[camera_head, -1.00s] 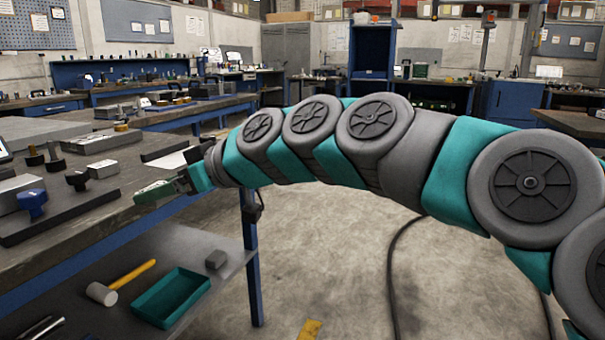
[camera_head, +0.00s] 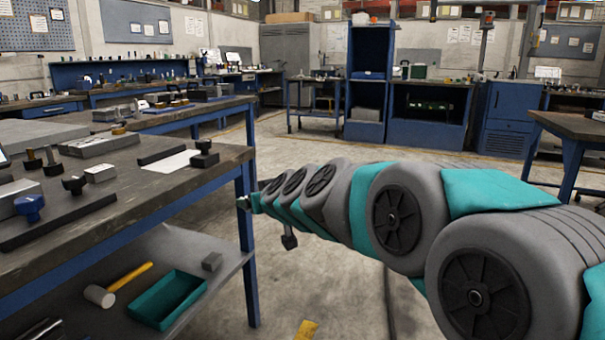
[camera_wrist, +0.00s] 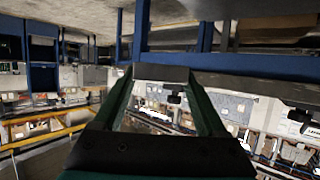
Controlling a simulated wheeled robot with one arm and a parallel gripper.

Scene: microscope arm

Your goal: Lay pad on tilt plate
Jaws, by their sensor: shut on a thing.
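My gripper (camera_head: 243,203) is at the bench's right end, just beside the blue leg and below the worktop in the head view. In the wrist view its two green fingers reach forward with a flat dark grey piece (camera_wrist: 160,73) across their tips, which looks like the pad. The gripper is shut on it. The piece is too small to make out clearly in the head view. I cannot tell for sure which item is the tilt plate. A black stepped block (camera_head: 204,156) and a white sheet (camera_head: 172,161) lie on the worktop near its right edge.
The workbench (camera_head: 135,180) also carries a blue knob (camera_head: 29,207), a black knob (camera_head: 74,184) and a grey block (camera_head: 98,146).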

